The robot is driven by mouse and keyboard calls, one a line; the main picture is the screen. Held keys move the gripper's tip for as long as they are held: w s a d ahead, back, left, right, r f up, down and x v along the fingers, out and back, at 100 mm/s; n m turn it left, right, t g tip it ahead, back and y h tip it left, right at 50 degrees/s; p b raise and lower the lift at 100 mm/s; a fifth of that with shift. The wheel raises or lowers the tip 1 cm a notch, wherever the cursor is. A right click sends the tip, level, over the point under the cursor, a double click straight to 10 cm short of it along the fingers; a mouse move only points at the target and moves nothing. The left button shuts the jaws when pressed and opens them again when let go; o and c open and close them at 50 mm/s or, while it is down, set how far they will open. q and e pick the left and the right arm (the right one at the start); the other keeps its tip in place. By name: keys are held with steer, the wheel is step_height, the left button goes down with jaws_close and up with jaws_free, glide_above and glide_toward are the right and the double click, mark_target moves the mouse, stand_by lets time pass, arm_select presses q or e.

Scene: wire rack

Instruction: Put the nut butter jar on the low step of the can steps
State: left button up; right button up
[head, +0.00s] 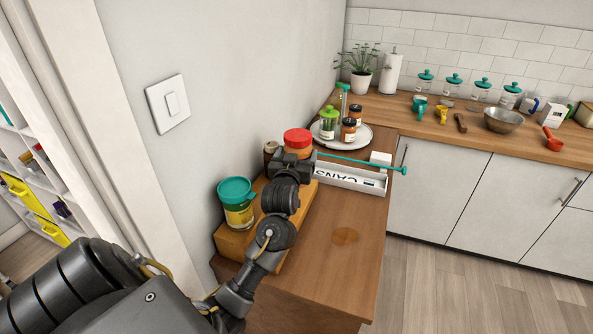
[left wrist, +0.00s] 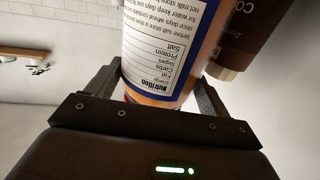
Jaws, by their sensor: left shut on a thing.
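The nut butter jar (head: 298,137), with a red lid and orange-brown body, is at the back end of the wooden can steps (head: 227,242). My left gripper (head: 297,154) is around it, and the arm hides much of the jar and steps. In the left wrist view the jar (left wrist: 165,45) shows a white, blue-edged nutrition label between the two fingers. My left gripper (left wrist: 160,88) is shut on it. I cannot tell whether the jar touches a step. My right gripper is not in view.
A teal-lidded jar (head: 237,204) stands on the near end of the steps. A brown container (left wrist: 236,35) is close beside the held jar. A white CANS bin (head: 377,183) with a teal rod (head: 362,162) across it and a round tray (head: 361,139) are beyond.

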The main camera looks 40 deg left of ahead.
arm_select(q)
steer(key=shift+f+p, duration=0.4)
steer(key=shift+f, duration=2.25)
steer(key=o, duration=1.7)
steer(key=shift+s+f, duration=0.1)
steer(key=shift+f, duration=0.1)
steer(key=shift+c, duration=0.2)
steer(key=shift+d, duration=0.1)
steer(key=shift+r, duration=0.1)
steer(key=b+v, duration=0.2)
steer(key=v, duration=1)
